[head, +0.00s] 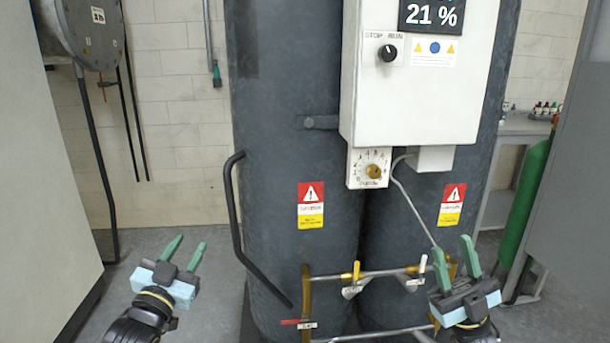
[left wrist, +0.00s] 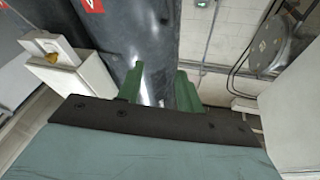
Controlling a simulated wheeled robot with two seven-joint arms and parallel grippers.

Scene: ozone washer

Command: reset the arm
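My left gripper (head: 184,252) is at the lower left of the head view, in front of the floor and left of the dark tanks. Its two green fingers are apart with nothing between them. The fingers also show in the left wrist view (left wrist: 160,88), with a dark tank behind them. My right gripper (head: 456,256) is at the lower right, in front of the right tank and its pipes. Its green fingers are apart and look empty. I cannot tell whether it touches the pipes.
Two dark tanks (head: 262,130) stand ahead with a white control box (head: 420,100) reading 21 %. A black handle (head: 234,215) and pipes with yellow valves (head: 352,272) are low on them. A green cylinder (head: 527,205) stands right. Grey cabinets flank both sides.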

